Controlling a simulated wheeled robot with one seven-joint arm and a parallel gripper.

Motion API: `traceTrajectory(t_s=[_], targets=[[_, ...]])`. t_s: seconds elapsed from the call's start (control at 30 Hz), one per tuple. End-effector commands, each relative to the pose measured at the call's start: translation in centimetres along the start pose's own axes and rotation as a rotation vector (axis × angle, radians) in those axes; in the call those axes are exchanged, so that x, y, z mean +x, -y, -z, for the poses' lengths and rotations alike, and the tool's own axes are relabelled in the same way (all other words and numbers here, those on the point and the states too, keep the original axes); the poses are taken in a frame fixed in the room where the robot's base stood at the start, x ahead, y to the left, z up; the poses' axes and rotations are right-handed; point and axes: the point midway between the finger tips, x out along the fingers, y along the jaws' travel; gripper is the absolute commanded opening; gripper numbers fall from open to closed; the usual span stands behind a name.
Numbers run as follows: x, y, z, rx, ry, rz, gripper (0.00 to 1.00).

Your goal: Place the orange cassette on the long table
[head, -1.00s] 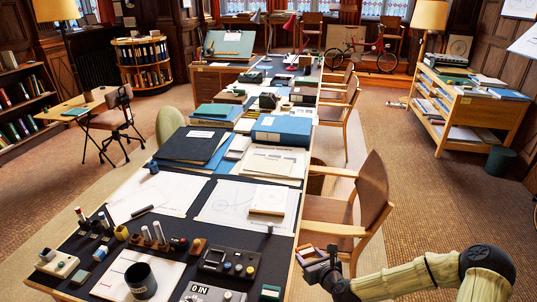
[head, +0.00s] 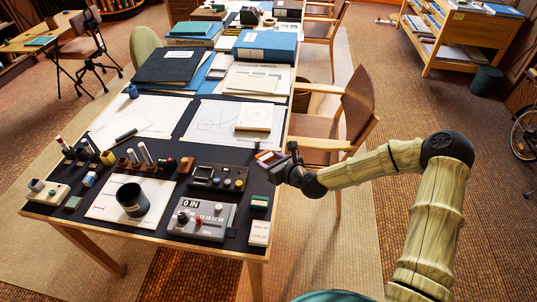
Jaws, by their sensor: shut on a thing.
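The orange cassette (head: 265,156), small with orange and pale faces, is at the tip of my gripper (head: 276,162). My gripper is shut on it, and the fingers hide part of it. The long table (head: 216,153) has a dark top and runs from the front away to the back. In the picture, the cassette and gripper overlap the table's right edge. I cannot tell whether the cassette touches the top.
A dark cup (head: 132,199) stands farther left. A wooden chair (head: 345,115) stands beside the table's right edge.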

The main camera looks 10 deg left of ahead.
Motion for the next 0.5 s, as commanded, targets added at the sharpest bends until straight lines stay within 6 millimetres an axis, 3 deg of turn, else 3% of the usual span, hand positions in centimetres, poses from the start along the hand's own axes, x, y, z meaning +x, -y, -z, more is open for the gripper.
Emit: traceTrajectory(t_s=[0.23,0.5], targets=[[1.6,-0.1,4.0,0.002,-0.001,0.000,0.29],[1.8,0.0,4.3,0.001,0.001,0.001,0.29]])
